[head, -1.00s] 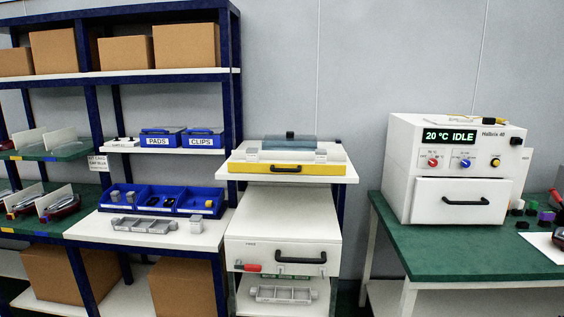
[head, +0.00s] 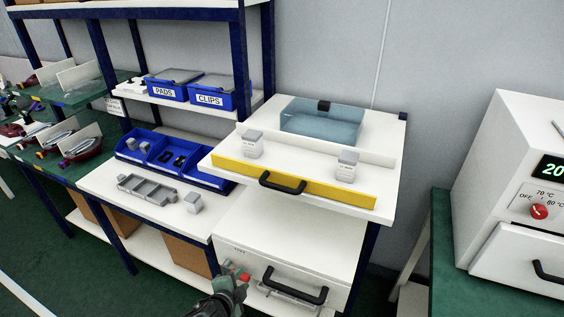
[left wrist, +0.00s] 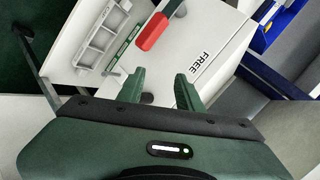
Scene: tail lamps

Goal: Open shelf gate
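The yellow shelf gate (head: 291,181) stands upright along the front edge of the white upper shelf (head: 384,217). Its black handle (head: 282,183) faces me. My left gripper (head: 236,277) is low in the head view, below the gate and apart from it, in front of the white drawer cabinet. In the left wrist view the left gripper (left wrist: 160,88) has its two green fingers spread, with nothing between them. A red lever (left wrist: 152,31) lies just beyond the fingertips there. My right gripper is not in view.
Behind the gate stand two small white containers (head: 252,144) and a clear blue box (head: 321,124). The drawer cabinet (head: 290,236) has a black handle (head: 295,287). Blue bins and a grey tray (head: 146,190) are at left. A white oven (head: 515,190) stands at right.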

